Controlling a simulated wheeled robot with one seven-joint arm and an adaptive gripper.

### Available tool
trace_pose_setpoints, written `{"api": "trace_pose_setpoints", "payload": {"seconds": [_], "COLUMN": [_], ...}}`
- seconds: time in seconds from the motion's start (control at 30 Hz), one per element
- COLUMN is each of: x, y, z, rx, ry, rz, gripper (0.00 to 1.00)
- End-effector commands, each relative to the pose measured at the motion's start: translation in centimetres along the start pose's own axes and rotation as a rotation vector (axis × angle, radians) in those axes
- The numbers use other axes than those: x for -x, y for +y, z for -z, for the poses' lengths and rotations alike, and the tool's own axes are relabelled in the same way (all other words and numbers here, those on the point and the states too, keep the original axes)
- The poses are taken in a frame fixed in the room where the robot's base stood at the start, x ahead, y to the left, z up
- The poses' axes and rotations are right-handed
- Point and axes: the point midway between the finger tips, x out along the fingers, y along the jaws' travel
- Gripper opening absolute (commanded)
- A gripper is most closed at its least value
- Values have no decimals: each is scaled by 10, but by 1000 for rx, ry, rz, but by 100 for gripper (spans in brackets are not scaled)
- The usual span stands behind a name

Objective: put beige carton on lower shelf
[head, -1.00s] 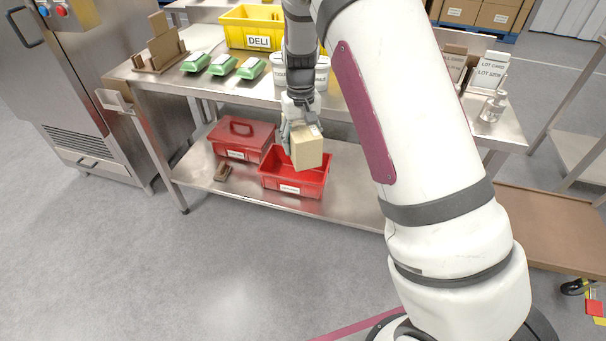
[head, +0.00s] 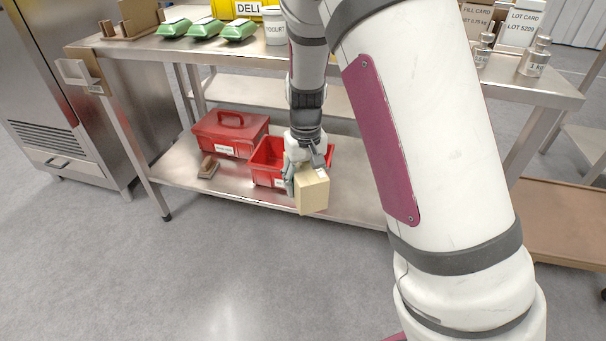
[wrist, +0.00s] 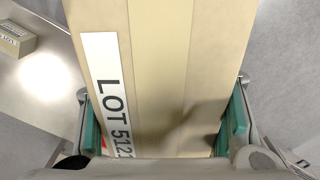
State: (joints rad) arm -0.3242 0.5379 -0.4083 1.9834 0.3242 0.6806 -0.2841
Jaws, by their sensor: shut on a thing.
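The beige carton (head: 312,192) is held in my gripper (head: 307,174), low in front of the red open bin and near the front edge of the lower shelf (head: 226,186). I cannot tell whether it touches the shelf. In the wrist view the carton (wrist: 165,60) fills the middle, with a white "LOT" label on it. The green finger pads of my gripper (wrist: 165,128) press on both of its sides. My gripper hides part of the bin.
A red open bin (head: 265,168) and a red lidded toolbox (head: 230,133) stand on the lower shelf, with a small brown brush-like item (head: 208,167) beside them. Bare shelf shows front left.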

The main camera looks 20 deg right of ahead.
Motion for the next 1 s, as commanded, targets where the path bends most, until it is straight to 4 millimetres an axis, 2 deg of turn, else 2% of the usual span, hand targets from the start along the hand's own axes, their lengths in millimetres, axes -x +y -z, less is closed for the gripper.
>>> {"api": "trace_pose_setpoints", "payload": {"seconds": [0.03, 0.17, 0.27, 0.47, 0.6, 0.7, 0.83, 1.0], "x": [-18, -47, -71, -124, -161, -184, -206, -222], "y": [2, 18, 46, 131, 197, 235, 270, 290], "z": [-3, -6, -2, 4, -6, -19, -36, -47], "rx": [-13, -143, -360, -986, -1448, -1722, -1980, -2142], "ry": [0, -4, -10, -16, -15, -12, -7, -2], "rz": [1, 6, 12, 19, 17, 13, 8, 5], "gripper": [0, 0, 0, 0, 0, 0, 0, 0]}}
